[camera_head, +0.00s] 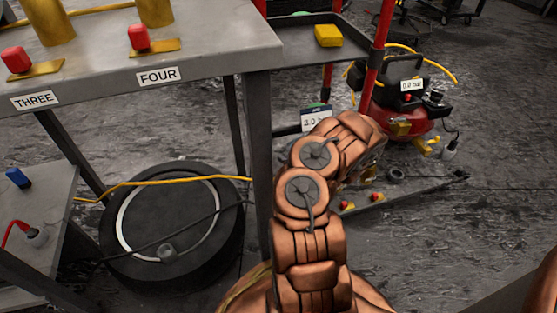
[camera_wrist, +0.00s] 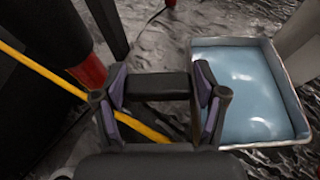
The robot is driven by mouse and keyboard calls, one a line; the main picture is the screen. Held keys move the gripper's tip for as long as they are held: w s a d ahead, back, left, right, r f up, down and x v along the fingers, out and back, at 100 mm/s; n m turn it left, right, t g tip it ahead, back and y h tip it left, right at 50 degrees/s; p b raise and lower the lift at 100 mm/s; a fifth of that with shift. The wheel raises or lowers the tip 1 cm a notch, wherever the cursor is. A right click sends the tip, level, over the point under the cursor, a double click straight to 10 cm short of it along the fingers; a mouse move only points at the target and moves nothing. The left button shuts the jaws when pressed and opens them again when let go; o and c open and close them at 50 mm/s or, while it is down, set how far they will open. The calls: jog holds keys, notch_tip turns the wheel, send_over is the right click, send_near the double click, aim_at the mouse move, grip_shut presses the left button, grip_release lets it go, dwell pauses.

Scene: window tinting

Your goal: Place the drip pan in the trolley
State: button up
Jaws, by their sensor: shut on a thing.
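The drip pan (camera_wrist: 250,95) shows in the wrist view as a square, pale-rimmed pan with a light blue inside. It lies just right of my gripper (camera_wrist: 160,92). My gripper's two fingers are shut on a dark bar (camera_wrist: 157,85) that spans between them. Whether this bar is part of the pan cannot be told. The trolley (camera_head: 303,42) has red posts and grey shelves and stands behind my arm in the head view. In that view my gripper and the pan are hidden or out of sight.
A yellow block (camera_head: 328,36) sits on the trolley's upper shelf. A red compressor (camera_head: 400,115) stands right of it. A grey workbench (camera_head: 200,58) fills the upper left, with a tyre (camera_head: 172,225) below it. A yellow hose (camera_wrist: 40,68) crosses behind my gripper.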

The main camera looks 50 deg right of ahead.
jog(key=b, duration=0.3)
send_near(277, 165)
jog(key=shift+w+d+r, duration=0.1)
jog(key=shift+w+r, duration=0.4)
jog(key=shift+w, duration=0.2)
jog(key=w, duration=0.1)
jog(key=w+b, duration=0.1)
jog(key=w, duration=0.1)
jog(key=shift+w+d+f, duration=0.1)
jog(key=shift+d+f, duration=0.05)
jog(key=shift+d, duration=0.05)
jog(key=w+b, duration=0.1)
jog(key=w, duration=0.1)
jog(key=w+b, duration=0.1)
jog(key=w, duration=0.1)
jog(key=shift+w+d, duration=0.25)
jog(key=shift+w, duration=0.15)
jog(key=shift+f+b, duration=0.55)
jog(key=shift+b, duration=0.15)
jog(key=o, duration=1.2)
